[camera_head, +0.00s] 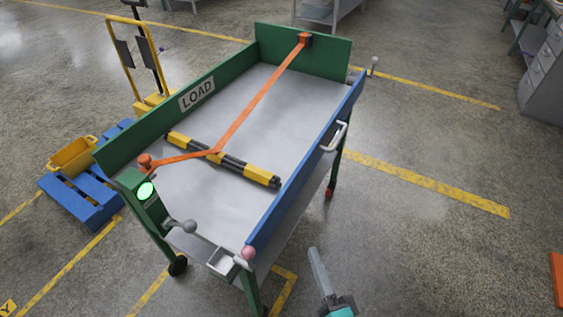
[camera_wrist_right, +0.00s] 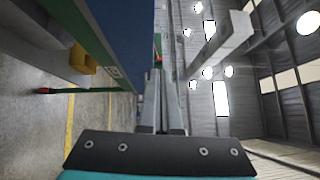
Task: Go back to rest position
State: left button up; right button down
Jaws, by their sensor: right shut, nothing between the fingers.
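My right gripper (camera_head: 314,252) is at the bottom of the head view, to the right of the cart's near end and apart from it. Its fingers point up in the picture. It is shut and empty. In the right wrist view its two grey fingers (camera_wrist_right: 161,115) lie side by side with nothing between them, above the dark gripper body. My left gripper is not in view.
A cart (camera_head: 232,190) with green and blue walls stands close by on the left. A black-and-yellow bar (camera_head: 222,160) and an orange strap (camera_head: 258,98) lie on it. Blue pallets (camera_head: 82,195) stand left. Floor on the right is largely clear.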

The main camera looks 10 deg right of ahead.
jog(key=s+d+f+n+g+b, duration=0.1)
jog(key=s+f+n+g, duration=0.25)
jog(key=f, duration=0.45)
jog(key=s+d+f+n+g, duration=0.1)
jog(key=s+f+n+g, duration=0.15)
jog(key=f+n, duration=0.45)
jog(key=s+d+f+n+g+b, duration=0.1)
jog(key=s+f+n+g, duration=0.15)
jog(key=f, duration=0.75)
jog(key=s+d+f+n+g+h, duration=0.1)
jog(key=s+d+f+n+g, duration=0.1)
jog(key=s+f, duration=0.4)
jog(key=s+d+f+n+g+h, duration=0.1)
jog(key=s+d+f+n+g, duration=0.1)
jog(key=s+f+n+g, duration=0.2)
jog(key=s+f+g, duration=0.1)
jog(key=s+g, duration=0.2)
jog(key=s, duration=0.4)
jog(key=shift+d+f+n+b, duration=0.15)
jog(key=shift+f+n+b, duration=0.2)
jog(key=shift+n, duration=0.05)
jog(key=shift+s, duration=0.1)
